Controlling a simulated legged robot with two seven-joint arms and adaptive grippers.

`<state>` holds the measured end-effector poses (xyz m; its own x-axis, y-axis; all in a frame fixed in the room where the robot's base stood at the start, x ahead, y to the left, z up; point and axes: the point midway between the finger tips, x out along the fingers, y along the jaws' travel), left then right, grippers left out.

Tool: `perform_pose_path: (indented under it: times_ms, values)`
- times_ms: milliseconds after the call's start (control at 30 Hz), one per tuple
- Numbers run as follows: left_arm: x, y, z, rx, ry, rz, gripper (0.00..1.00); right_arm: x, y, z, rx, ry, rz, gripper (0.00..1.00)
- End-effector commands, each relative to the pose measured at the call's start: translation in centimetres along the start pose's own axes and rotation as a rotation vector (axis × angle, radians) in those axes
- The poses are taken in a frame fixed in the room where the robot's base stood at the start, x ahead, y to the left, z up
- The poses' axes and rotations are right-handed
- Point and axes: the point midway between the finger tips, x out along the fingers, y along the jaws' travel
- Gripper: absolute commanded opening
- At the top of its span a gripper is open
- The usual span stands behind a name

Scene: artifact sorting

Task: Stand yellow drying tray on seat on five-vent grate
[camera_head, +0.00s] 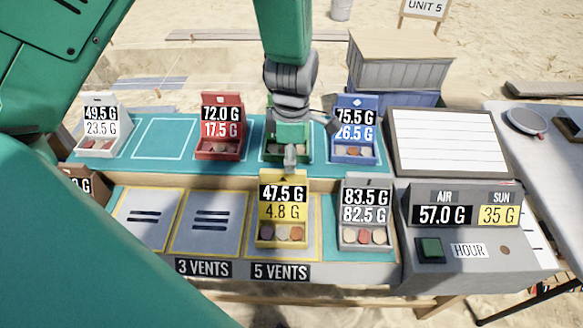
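My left gripper (290,158) points down just behind and above the tray's top edge. I cannot tell whether its fingers touch the tray or how far they are apart. My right gripper is not in view.
Two bare grates (208,222) (146,218) lie left of the yellow tray. A grey tray (366,224) stands to its right. White (99,130), red (220,127), green (270,148) and blue (356,130) trays stand behind. A meter box (470,235) is at the right.

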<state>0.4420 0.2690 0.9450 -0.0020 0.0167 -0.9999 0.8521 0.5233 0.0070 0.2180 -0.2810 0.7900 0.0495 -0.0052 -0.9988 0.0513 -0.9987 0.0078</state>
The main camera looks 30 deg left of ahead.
Motion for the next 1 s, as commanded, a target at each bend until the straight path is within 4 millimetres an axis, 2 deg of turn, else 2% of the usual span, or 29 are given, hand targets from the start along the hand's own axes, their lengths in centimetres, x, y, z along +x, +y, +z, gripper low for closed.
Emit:
perform_pose_path:
  times_ms: [33, 100, 333, 500, 1000]
  values:
    - [-1.3, 0.1, 0.1, 0.001, -0.001, 0.004, 0.35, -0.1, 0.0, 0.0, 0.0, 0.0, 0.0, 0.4]
    - [-2.7, 0.1, 0.0, 0.002, 0.0, 0.003, 0.35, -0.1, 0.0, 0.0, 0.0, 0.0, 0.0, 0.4]
    - [-5.8, 0.1, 0.0, 0.001, 0.0, 0.0, 0.35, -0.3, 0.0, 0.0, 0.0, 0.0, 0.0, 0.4]
    - [-6.4, 0.0, 0.0, 0.001, 0.0, -0.001, 0.35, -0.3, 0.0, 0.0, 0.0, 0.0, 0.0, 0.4]
    - [-6.4, 0.0, 0.0, 0.001, 0.001, -0.002, 0.35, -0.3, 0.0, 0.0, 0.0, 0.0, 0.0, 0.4]
